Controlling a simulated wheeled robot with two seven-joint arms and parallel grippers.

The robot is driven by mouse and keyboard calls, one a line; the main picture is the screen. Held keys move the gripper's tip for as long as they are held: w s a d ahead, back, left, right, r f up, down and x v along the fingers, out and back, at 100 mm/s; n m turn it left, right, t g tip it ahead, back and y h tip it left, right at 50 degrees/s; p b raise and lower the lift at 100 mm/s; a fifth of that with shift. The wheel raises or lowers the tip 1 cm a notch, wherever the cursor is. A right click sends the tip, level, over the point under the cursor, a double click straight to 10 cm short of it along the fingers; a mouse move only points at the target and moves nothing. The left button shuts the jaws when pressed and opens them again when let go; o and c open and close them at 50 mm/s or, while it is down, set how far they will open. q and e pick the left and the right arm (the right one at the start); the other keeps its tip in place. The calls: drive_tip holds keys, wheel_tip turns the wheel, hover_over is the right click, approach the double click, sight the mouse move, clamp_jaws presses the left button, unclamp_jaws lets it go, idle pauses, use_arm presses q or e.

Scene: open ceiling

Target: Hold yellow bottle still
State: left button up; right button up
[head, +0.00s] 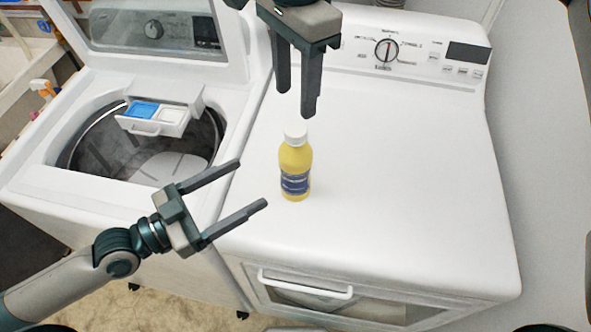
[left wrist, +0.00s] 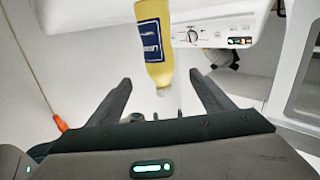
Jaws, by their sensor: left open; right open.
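A yellow bottle (head: 295,165) with a white cap and a dark blue label stands upright on the white dryer top (head: 400,180). My left gripper (head: 253,184) is open, to the left of the bottle and apart from it, with its fingers pointing toward it. In the left wrist view the bottle (left wrist: 155,40) appears upside down beyond the open fingers (left wrist: 160,92), and its base is cut off at the top edge. My right gripper (head: 296,100) is open and points down, its fingertips just above and behind the bottle's cap.
An open top-loading washer (head: 215,200) stands on the left, with a pulled-out detergent drawer (head: 160,116) at its back. The dryer's control panel (head: 420,55) is at the back. The dryer top right of the bottle is clear. A door handle (head: 305,286) is on its front.

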sight(283, 165)
use_arm(q)
drive_tip(key=x, duration=1.3)
drive_tip(key=shift+w+d, duration=0.15)
drive_tip(key=shift+c, duration=0.7)
